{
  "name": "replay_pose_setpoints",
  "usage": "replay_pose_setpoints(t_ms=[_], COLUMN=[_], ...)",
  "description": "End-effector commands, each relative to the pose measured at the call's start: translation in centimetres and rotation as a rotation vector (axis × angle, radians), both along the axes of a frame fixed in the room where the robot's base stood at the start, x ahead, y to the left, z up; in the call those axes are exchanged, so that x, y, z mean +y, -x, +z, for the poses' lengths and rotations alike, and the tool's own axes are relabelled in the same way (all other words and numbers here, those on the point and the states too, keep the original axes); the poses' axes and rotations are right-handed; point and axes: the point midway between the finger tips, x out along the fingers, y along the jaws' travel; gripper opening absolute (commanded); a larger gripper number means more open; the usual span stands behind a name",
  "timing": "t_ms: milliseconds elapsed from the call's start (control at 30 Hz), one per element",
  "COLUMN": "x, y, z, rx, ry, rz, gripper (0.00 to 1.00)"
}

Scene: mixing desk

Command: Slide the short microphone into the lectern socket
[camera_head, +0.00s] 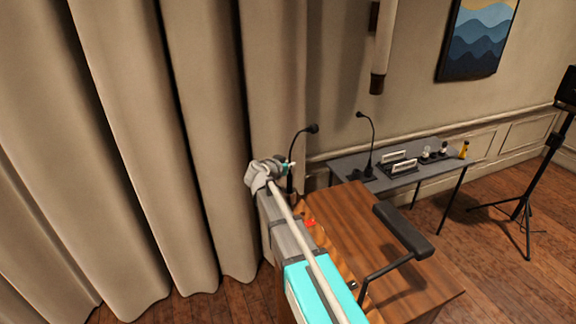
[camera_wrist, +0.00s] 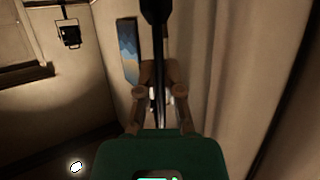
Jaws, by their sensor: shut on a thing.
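My gripper (camera_head: 288,170) is at the end of my arm, above the far left edge of the wooden lectern (camera_head: 365,215). It is shut on a thin black gooseneck microphone (camera_head: 294,144), whose bent neck and dark head rise above it. In the wrist view the two fingers (camera_wrist: 159,78) close around the microphone's dark stem (camera_wrist: 154,12). I cannot make out the microphone's lower end or the lectern socket; my arm covers part of the lectern's left side.
Behind is a grey table (camera_head: 345,170) with another gooseneck microphone (camera_head: 373,140) and white name plates (camera_head: 404,166). A curtain (camera_head: 130,150) hangs at left.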

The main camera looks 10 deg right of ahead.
Motion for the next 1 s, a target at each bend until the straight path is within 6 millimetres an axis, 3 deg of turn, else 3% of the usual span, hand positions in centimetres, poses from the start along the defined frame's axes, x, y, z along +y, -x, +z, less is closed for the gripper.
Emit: replay_pose_setpoints(t_ms=[667,700,900,1000], x=[0.0,0.0,0.0,0.0], y=[0.0,0.0,0.0,0.0], z=[-1.3,-1.3,-1.2,-1.2], rx=[0.0,0.0,0.0,0.0], ry=[0.001,0.001,0.0,0.0], rz=[0.0,0.0,0.001,0.001], gripper=[0.0,0.12,0.49,0.5])
